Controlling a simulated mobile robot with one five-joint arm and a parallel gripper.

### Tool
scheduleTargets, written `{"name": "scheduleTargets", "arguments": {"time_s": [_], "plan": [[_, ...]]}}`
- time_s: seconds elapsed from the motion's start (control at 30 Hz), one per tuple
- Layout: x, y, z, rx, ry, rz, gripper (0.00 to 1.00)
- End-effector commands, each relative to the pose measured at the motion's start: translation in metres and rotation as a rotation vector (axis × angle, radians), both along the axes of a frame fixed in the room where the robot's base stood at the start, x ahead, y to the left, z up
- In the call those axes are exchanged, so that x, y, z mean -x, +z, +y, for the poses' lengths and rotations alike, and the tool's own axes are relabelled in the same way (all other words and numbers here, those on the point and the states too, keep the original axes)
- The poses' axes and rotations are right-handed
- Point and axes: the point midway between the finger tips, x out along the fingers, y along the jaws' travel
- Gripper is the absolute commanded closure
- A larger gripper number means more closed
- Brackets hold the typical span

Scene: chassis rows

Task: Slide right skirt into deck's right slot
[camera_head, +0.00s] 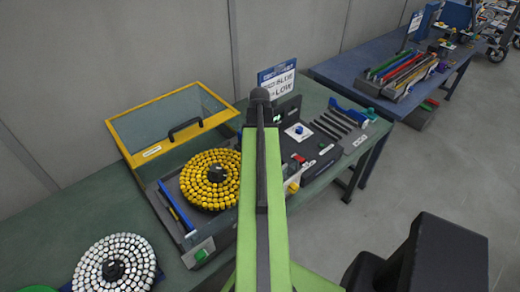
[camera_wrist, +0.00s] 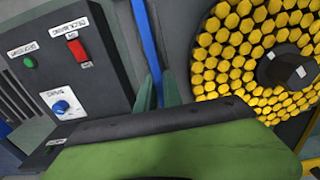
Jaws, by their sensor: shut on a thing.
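In the wrist view my gripper (camera_wrist: 158,84) has its two teal fingers closed on a long, narrow blue bar (camera_wrist: 147,38), which I take to be the right skirt. The bar runs from between the fingers to the top edge of the picture. It lies between a dark control panel and a yellow reel. In the head view my own arm covers the gripper and the held bar. I cannot make out the deck or its right slot for certain in either view.
The yellow reel (camera_head: 209,180) sits in a grey tray with an open yellow-framed lid (camera_head: 172,122). Another blue bar (camera_head: 176,207) lies left of it. A white reel (camera_head: 114,262) stands front left; a blue table (camera_head: 345,68) stands behind.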

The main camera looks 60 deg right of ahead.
Motion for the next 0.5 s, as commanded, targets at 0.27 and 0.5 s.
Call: {"name": "scheduleTargets", "arguments": {"time_s": [0.27,0.5], "plan": [[0.0002,-0.0014,-0.0003,0.000,-0.001,0.000,1.00],[0.0002,-0.0089,-0.0003,0.000,-0.001,0.000,1.00]]}}
